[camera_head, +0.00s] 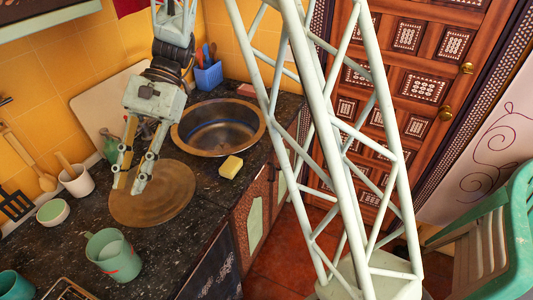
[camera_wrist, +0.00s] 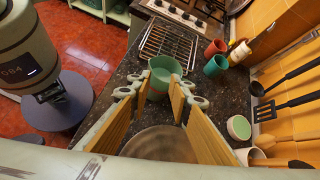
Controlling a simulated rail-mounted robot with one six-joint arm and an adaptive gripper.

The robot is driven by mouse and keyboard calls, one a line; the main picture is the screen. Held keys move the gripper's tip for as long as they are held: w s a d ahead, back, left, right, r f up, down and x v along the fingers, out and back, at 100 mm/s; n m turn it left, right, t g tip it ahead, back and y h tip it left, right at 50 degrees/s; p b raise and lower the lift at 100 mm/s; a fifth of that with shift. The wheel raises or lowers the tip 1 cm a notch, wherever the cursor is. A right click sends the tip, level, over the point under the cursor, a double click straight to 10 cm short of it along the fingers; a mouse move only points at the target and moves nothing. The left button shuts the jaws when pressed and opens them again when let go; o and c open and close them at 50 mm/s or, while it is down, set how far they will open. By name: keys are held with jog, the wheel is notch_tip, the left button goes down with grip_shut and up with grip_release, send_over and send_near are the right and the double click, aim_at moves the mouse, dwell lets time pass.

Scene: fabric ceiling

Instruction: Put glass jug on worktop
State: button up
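A pale green jug-like vessel (camera_head: 113,254) with a handle and a red line stands upright on the dark speckled worktop (camera_head: 168,238). I cannot tell whether it is glass. A similar green vessel (camera_wrist: 160,76) shows beyond my fingertips in the wrist view. My gripper (camera_head: 131,186) is open and empty, pointing down over the round brown board (camera_head: 175,205). It is apart from the green vessel, which is nearer the front of the worktop. The wrist view shows a clear gap between its fingers (camera_wrist: 161,98).
A brown basin (camera_head: 218,128) and a yellow sponge (camera_head: 231,167) are right of my gripper. A white cup (camera_head: 77,181) and a green-white bowl (camera_head: 53,212) stand left. A wire rack (camera_wrist: 172,44) and a stove (camera_wrist: 190,12) lie beyond the green vessel.

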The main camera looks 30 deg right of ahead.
jog(key=s+d+r+n+t+h, duration=0.4)
jog(key=s+d+r, duration=0.4)
jog(key=s+d, duration=0.3)
jog(key=s+d+r+n+t+h, duration=0.4)
jog(key=s+d+r, duration=0.4)
jog(key=s+d, duration=0.3)
jog(key=s+t, duration=0.1)
jog(key=s, duration=0.3)
jog(key=shift+s+d+r, duration=0.25)
jog(key=shift+s+r, duration=0.05)
jog(key=shift+s, duration=0.05)
dwell(0.3)
jog(key=shift+f, duration=0.15)
jog(key=shift+f+b, duration=0.55)
jog(key=shift+b, duration=0.2)
jog(key=shift+t, duration=0.3)
dwell(0.7)
